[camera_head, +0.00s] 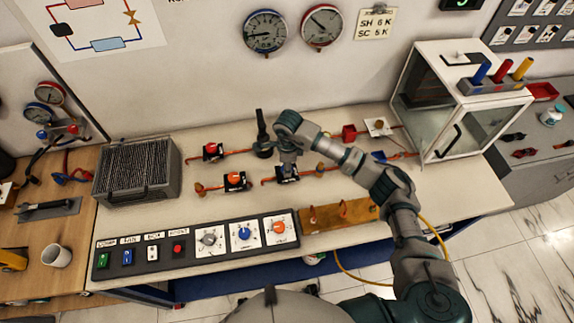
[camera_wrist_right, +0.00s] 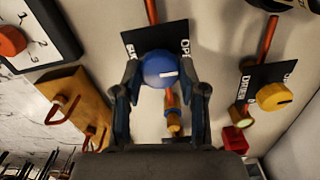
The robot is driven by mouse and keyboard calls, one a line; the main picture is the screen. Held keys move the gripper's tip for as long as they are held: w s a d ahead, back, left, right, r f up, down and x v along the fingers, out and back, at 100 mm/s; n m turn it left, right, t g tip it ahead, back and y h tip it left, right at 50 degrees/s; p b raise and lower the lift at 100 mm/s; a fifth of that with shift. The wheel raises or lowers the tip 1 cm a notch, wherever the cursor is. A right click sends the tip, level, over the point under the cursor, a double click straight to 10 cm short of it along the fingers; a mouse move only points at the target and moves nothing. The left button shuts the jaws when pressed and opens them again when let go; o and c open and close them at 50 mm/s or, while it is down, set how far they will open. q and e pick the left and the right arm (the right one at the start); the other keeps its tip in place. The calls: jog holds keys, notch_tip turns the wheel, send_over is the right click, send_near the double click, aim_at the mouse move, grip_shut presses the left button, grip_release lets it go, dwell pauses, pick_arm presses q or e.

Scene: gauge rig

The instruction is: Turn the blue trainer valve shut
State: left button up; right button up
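The blue trainer valve knob (camera_wrist_right: 158,69) sits on a black plate (camera_wrist_right: 132,40) with white lettering, partly covered; one word begins "OP" on the right. A white mark on the knob points right. My right gripper (camera_wrist_right: 158,82) is at the knob, one finger on each side, with what looks like a small gap to each. The fingers look open around it. In the head view my right gripper (camera_head: 288,162) is over the black plate (camera_head: 288,178) at the bench's middle, and it hides most of the blue knob. My left gripper is not in view.
Red (camera_head: 211,149) and orange (camera_head: 234,179) valves stand left of my gripper. A black upright tool (camera_head: 263,135) stands close behind it. A yellow-knobbed valve (camera_wrist_right: 274,97) is right of it in the wrist view. A glass cabinet (camera_head: 430,140) stands at right, a control panel (camera_head: 205,258) in front.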

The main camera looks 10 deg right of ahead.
jog(key=shift+d, duration=0.3)
jog(key=shift+c, duration=0.5)
jog(key=shift+a, duration=0.35)
jog(key=m, duration=0.4)
jog(key=shift+r+m, duration=0.1)
jog(key=shift+m, duration=0.2)
jog(key=m, duration=0.6)
jog(key=shift+w+r, duration=0.1)
jog(key=shift+m+p, duration=0.35)
jog(key=shift+m, duration=1.65)
jog(key=shift+m+p, duration=0.3)
jog(key=shift+m, duration=0.4)
jog(key=shift+w+m, duration=0.1)
jog(key=shift+m, duration=0.6)
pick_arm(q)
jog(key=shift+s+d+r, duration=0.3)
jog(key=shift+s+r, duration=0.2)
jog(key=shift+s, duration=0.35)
pick_arm(e)
jog(key=shift+m, duration=0.4)
